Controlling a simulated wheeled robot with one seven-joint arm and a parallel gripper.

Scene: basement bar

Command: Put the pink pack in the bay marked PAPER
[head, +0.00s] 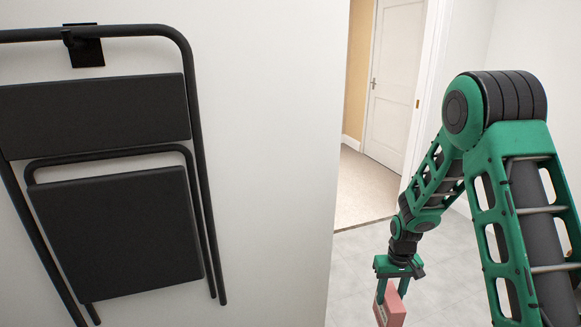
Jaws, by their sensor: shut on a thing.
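The pink pack (391,311) shows at the bottom of the head view, right of the middle. My gripper (389,292) points down and is shut on the pack, with its green fingers on either side of the pack's upper part. The pack hangs tilted a little, and its lower end is cut off by the picture's edge. A pale label with dark marks shows on its left face, too small to read. No bay marked PAPER is in view.
A folded black chair (115,215) hangs from a black hook (84,47) on the white wall (265,150) at left. Beyond the wall's edge is an opening to a room with a closed white door (395,85). Grey tiled floor (355,262) is clear around the gripper.

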